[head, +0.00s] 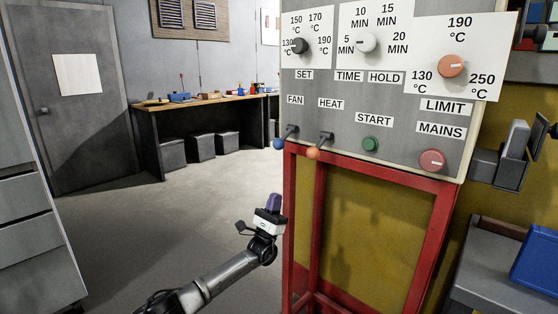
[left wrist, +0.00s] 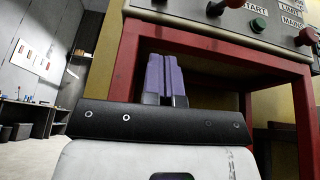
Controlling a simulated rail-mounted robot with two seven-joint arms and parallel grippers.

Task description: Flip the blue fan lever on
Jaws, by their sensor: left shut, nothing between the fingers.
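The blue fan lever (head: 279,142) sits under the FAN label at the lower left of the grey control panel (head: 345,115). Its stem slopes down from the panel to the blue ball tip. My left gripper (head: 274,202) is below the lever and apart from it, in front of the red frame. Its purple fingers point up and are shut with nothing between them. In the left wrist view the fingers (left wrist: 165,76) stand in front of the red frame, below the panel's underside. My right gripper is not in view.
The orange-tipped heat lever (head: 313,153) is close to the right of the fan lever. A green START button (head: 370,144) and a red MAINS knob (head: 432,160) are farther right. A red frame (head: 375,170) stands below the panel. Open floor lies to the left.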

